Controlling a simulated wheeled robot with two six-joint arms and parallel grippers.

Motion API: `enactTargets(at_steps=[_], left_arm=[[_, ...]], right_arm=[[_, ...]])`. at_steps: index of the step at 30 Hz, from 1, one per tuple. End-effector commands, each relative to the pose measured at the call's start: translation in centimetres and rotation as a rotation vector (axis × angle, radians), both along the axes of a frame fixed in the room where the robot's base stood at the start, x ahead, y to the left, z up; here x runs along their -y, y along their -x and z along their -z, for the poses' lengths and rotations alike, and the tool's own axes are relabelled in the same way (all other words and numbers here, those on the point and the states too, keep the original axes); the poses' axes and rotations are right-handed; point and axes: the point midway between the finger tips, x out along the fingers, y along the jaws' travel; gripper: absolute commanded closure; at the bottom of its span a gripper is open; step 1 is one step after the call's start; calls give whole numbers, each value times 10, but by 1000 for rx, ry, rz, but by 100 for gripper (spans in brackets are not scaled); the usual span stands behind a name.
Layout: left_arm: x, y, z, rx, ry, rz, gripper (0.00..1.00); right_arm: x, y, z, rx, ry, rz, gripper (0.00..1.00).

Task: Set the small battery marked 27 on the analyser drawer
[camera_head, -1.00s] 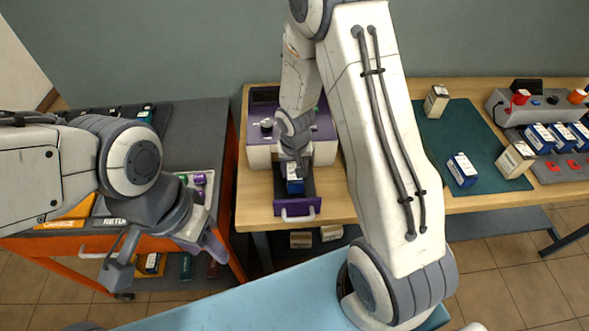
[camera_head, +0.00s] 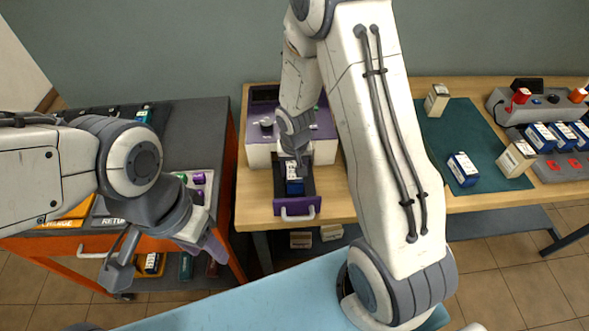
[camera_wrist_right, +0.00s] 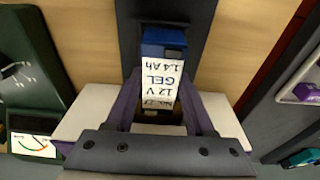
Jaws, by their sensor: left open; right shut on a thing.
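The small blue and white battery (camera_head: 294,187) is in the open analyser drawer (camera_head: 285,208), a dark tray with a purple front. In the right wrist view the battery (camera_wrist_right: 163,45) shows a white label reading 12 V, 1.4 Ah, GEL; its lowest line, with the number, is partly hidden. My right gripper (camera_wrist_right: 160,92) is shut on the battery, one purple finger on each side, over the drawer tray (camera_wrist_right: 205,18). I cannot tell whether the battery's underside touches the tray. My left gripper (camera_head: 166,260) is open and empty in front of the cart at left.
The purple-topped analyser (camera_head: 325,125) stands behind the drawer on the wooden table. On the green mat (camera_head: 440,125) at right are a blue battery (camera_head: 463,169) and cream boxes. A charger rack (camera_head: 550,172) holds several blue batteries. The cart (camera_head: 205,130) stands at left.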

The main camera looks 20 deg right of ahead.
Motion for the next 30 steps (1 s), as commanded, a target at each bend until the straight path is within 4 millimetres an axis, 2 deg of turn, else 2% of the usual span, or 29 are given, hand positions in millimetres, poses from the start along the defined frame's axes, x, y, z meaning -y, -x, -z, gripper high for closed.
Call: enactTargets(at_steps=[28, 29, 30], left_arm=[[0, 0, 13, 0, 0, 0, 50], [0, 0, 12, 0, 0, 0, 50], [0, 0, 11, 0, 0, 0, 50]], right_arm=[[0, -1, 12, 2, 1, 0, 100], [0, -1, 11, 2, 1, 0, 35], [0, -1, 11, 2, 1, 0, 34]])
